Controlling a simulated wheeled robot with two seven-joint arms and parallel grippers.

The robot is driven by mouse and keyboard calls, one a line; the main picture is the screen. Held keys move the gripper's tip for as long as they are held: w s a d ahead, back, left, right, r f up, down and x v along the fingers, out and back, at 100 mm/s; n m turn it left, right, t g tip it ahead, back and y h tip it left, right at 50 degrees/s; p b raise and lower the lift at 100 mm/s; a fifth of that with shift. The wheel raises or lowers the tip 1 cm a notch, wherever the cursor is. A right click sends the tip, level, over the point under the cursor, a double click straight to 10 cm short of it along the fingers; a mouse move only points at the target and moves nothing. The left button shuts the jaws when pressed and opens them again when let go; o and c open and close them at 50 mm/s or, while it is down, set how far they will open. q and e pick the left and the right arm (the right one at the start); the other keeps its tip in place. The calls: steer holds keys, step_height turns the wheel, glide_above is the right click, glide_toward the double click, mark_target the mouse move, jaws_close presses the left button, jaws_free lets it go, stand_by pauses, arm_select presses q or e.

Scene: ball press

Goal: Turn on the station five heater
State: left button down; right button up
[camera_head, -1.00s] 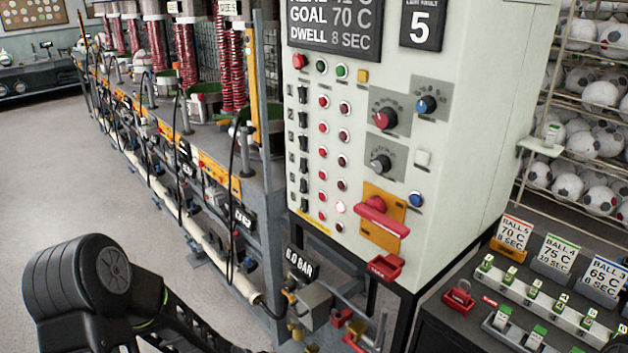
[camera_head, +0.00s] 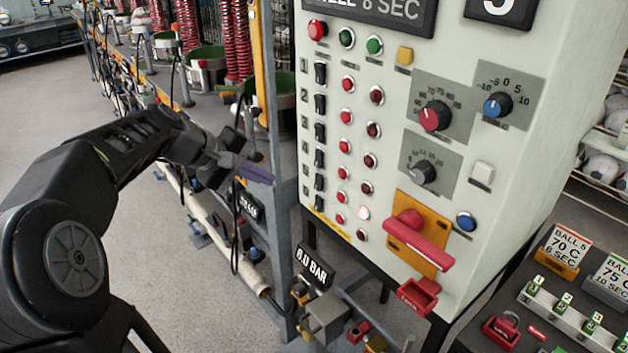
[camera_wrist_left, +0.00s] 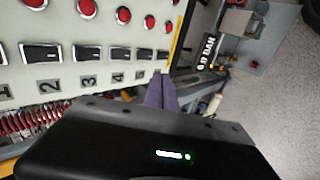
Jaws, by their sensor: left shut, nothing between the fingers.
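The control cabinet (camera_head: 390,150) carries a numbered column of black rocker switches. The station five rocker (camera_head: 320,182) is near the bottom of that column; in the left wrist view it (camera_wrist_left: 143,54) lies just beyond and left of my fingertips. My left gripper (camera_head: 260,174) is shut and empty, left of the cabinet's front face and apart from the rocker in the head view. Its purple fingers (camera_wrist_left: 162,90) point towards the lower end of the switch row in the left wrist view. Whether the rocker is on cannot be told. My right gripper is out of view.
Red round buttons or lamps (camera_head: 344,145) run beside the rockers; a bottom one (camera_head: 364,213) is lit. A large red handle (camera_head: 418,240) sticks out lower right. A grey rack post (camera_head: 281,130) stands close to my gripper. Pipework with a 6.0 BAR sign (camera_head: 314,265) lies below.

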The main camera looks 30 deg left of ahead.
arm_select(q)
steer(key=p, duration=0.2)
glide_toward(316, 189)
step_height(316, 189, down, 3)
steer(key=w, duration=0.1)
steer(key=w+d+p, duration=0.1)
steer(key=w+f, duration=0.1)
steer(key=w, duration=0.1)
steer(key=shift+w+d+p, duration=0.1)
steer(key=shift+d+p, duration=0.15)
steer(key=shift+p, duration=0.15)
